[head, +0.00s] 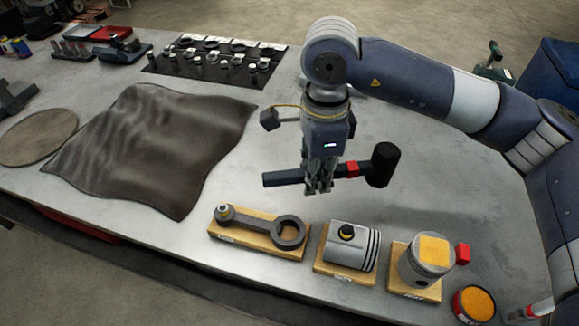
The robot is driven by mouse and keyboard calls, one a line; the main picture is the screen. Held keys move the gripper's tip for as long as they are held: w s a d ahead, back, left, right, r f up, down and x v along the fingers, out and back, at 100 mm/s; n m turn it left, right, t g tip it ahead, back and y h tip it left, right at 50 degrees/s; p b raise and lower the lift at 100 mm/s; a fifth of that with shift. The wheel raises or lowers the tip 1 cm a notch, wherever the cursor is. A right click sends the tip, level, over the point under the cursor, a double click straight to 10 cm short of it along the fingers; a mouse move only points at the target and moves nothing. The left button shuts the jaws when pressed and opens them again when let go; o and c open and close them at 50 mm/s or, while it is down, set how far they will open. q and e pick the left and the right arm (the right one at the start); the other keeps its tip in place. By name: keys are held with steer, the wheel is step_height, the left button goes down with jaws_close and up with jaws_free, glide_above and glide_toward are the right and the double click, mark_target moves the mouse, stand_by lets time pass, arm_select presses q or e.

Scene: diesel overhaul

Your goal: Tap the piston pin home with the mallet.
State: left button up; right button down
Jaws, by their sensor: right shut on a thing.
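My right gripper (318,188) is shut on the handle of the mallet (382,164) and holds it level above the table. The mallet's black head points right, with a red collar on the handle beside it. Another piston (423,266) stands upright on a block to the right, with an orange-yellow square on top. The mallet touches neither piston. My left gripper is not in view.
A connecting rod (255,228) lies on a wooden block left of the pistons. A dark cloth (150,140) and a mat of small parts (215,62) lie further back.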

mark_target(289, 172)
steer(key=a+m, duration=0.3)
steer(key=a+r+m, duration=0.1)
steer(key=shift+s+a+r+m+p, duration=0.1)
steer(key=shift+s+a+m+p, duration=0.1)
steer(key=shift+s+m+p, duration=0.1)
steer(key=shift+a, duration=0.15)
steer(key=shift+m, duration=0.3)
arm_select(q)
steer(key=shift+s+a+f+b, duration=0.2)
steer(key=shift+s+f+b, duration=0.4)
steer(key=shift+b, duration=0.4)
arm_select(e)
step_height(289, 172, down, 6)
steer(key=shift+r, duration=0.25)
arm_select(q)
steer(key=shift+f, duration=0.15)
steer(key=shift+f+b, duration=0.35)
steer(key=shift+b, duration=0.1)
arm_select(e)
steer(key=shift+a, duration=0.1)
